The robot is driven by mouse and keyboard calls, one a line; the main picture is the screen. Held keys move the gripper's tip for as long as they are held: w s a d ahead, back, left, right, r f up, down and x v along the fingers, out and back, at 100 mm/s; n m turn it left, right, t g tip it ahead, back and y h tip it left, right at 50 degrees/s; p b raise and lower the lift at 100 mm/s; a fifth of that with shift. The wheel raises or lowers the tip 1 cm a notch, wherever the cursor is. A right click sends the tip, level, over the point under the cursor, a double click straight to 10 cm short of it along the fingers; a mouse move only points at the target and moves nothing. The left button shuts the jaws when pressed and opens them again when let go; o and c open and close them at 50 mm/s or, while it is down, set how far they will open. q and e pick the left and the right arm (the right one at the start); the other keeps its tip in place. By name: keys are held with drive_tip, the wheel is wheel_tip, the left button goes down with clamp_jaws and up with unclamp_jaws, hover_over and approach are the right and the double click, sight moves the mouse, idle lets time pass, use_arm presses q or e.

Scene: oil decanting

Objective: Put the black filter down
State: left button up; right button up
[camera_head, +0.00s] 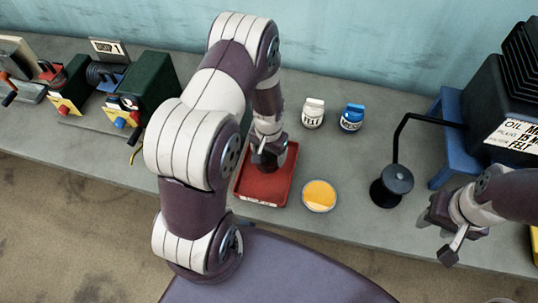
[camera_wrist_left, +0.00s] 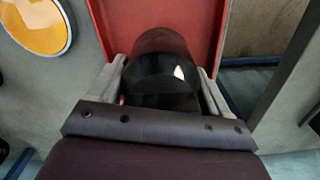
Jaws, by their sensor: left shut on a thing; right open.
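The black filter (camera_wrist_left: 160,72) is a dark, glossy round piece between the fingers of my left gripper in the left wrist view. My left gripper (camera_head: 268,156) is shut on it, over the red tray (camera_head: 262,188) in the head view. The red tray also shows behind the filter in the left wrist view (camera_wrist_left: 208,22). In the head view the arm and fingers mostly hide the filter. I cannot tell whether the filter touches the tray floor. My right gripper (camera_head: 440,236) is open and empty near the bench's front edge at the right.
A round dish of orange liquid (camera_head: 319,196) stands right of the tray. A white FELT bottle (camera_head: 313,114) and a blue bottle (camera_head: 351,118) stand behind. A black stand with a bent rod (camera_head: 391,186) is near a blue frame (camera_head: 447,138). Machines (camera_head: 150,88) fill the left.

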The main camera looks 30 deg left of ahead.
use_arm(q)
drive_tip(key=f, duration=0.3)
drive_tip(key=shift+s, duration=0.25)
drive_tip(key=shift+f, duration=0.2)
drive_tip(key=o, duration=1.2)
drive_tip(key=shift+r, duration=0.15)
drive_tip(key=shift+r, duration=0.2)
drive_tip(key=r, duration=0.4)
drive_tip(key=r+b, duration=0.1)
drive_tip(key=r, duration=0.8)
drive_tip(key=shift+s+d, duration=0.2)
drive_tip(key=shift+d, duration=0.15)
drive_tip(key=s+d+r+t, duration=0.1)
drive_tip(key=s+d+r, duration=0.3)
drive_tip(key=s+r, duration=0.4)
drive_tip(key=shift+s+d, duration=0.3)
drive_tip(key=shift+s, duration=0.05)
